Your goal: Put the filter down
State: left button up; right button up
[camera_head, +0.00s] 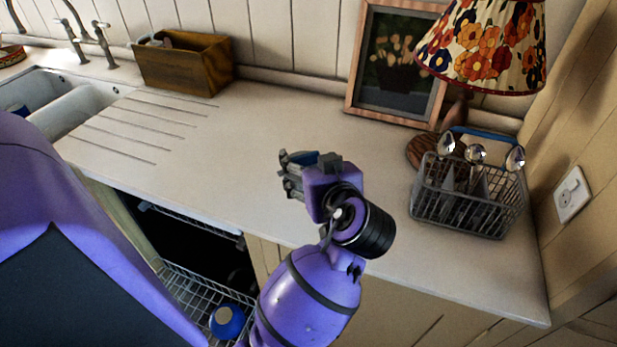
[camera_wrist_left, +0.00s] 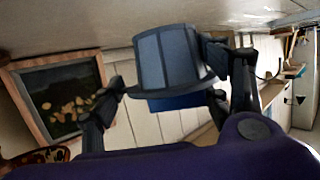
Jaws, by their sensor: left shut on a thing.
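My left gripper (camera_head: 294,174) is over the middle of the white worktop, its fingers pointing left in the head view. It is shut on the filter (camera_wrist_left: 166,58), which shows between the fingers in the left wrist view as a grey mesh cylinder with a dark rim and a blue part. In the head view the filter is mostly hidden by the gripper; only a small blue patch shows there. I cannot tell whether the filter touches the worktop (camera_head: 270,120). My right gripper is not in view.
A grey cutlery basket (camera_head: 468,205) and a floral lamp (camera_head: 485,45) stand right, beside a framed picture (camera_head: 397,60). A wooden box (camera_head: 185,65) and sink (camera_head: 85,105) are left. An open dishwasher rack (camera_head: 190,290) lies below the front edge. The worktop's middle is clear.

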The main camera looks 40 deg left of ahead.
pick_arm(q)
jog(key=f, duration=0.1)
jog(key=w+a+f, duration=0.1)
jog(key=w+f, duration=0.1)
jog(key=shift+a+f, duration=0.2)
jog(key=shift+a, duration=0.2)
notch_tip(320, 180, down, 3)
jog(key=shift+a+f, duration=0.1)
jog(key=shift+a, duration=0.05)
jog(key=shift+f, duration=0.1)
jog(key=shift+f, duration=0.25)
jog(key=o, duration=1.3)
jog(key=shift+r, duration=0.1)
jog(key=shift+r, duration=0.1)
